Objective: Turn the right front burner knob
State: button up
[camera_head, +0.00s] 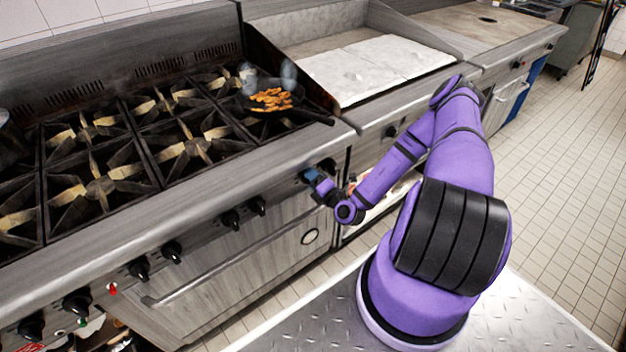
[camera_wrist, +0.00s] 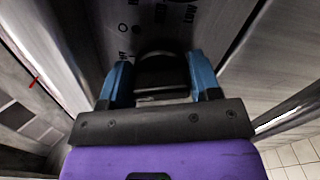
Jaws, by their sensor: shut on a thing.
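The right front burner knob (camera_wrist: 162,72) is black and sits on the stove's steel front panel, between my fingers in the wrist view. My gripper (camera_wrist: 160,80) has blue fingers, one on each side of the knob, and is shut on it. In the head view my gripper (camera_head: 313,176) is at the right end of the stove's front panel. The knob's marks show above it in the wrist view, but its exact angle is hard to tell.
More black knobs (camera_head: 258,205) line the panel to the left. An oven handle (camera_head: 225,268) runs below. A flat griddle (camera_head: 365,68) stands to the right.

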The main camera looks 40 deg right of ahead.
jog(key=shift+m, duration=1.8)
jog(key=shift+f, duration=0.1)
jog(key=o, duration=0.9)
jog(key=shift+c, duration=0.2)
jog(key=s, duration=1.1)
jog(key=shift+d, duration=0.2)
jog(key=shift+w, duration=0.1)
